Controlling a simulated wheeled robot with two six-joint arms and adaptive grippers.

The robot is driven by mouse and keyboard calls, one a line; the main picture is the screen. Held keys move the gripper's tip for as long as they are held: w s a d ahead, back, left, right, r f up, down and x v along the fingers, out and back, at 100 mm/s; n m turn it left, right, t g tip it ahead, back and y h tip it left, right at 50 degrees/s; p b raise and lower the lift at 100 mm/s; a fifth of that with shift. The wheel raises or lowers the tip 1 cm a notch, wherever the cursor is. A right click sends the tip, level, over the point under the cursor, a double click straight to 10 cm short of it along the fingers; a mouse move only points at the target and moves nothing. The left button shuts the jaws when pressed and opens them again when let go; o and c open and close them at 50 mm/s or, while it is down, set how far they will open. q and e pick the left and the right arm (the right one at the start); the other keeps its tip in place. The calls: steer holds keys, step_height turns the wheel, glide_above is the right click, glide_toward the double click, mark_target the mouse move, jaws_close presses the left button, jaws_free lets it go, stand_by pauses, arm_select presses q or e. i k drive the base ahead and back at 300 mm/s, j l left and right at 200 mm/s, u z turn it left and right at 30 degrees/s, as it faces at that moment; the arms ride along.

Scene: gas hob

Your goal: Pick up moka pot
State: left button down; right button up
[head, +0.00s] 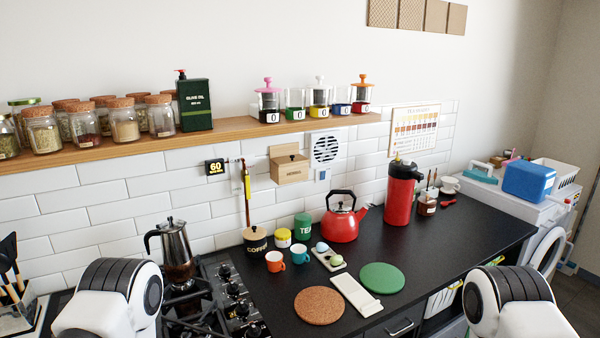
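The moka pot (177,252) is a silver metal pot with a dark handle on its left side and a dark lower part. It stands upright on the gas hob (190,312), on a back grate at the left of the counter. White and black links of my two arms show at the bottom left and bottom right. Neither gripper can be seen in the head view. The arm link at the lower left is to the left of the pot and nearer the camera, apart from it in the picture.
Right of the hob stand a coffee jar (256,241), an orange mug (275,261), a teal mug (300,252) and a red kettle (342,221). A cork mat (319,306) and a green mat (382,278) lie on the counter. A shelf (235,130) with jars runs above the hob.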

mark_target(182, 272)
steer(key=u, duration=0.85)
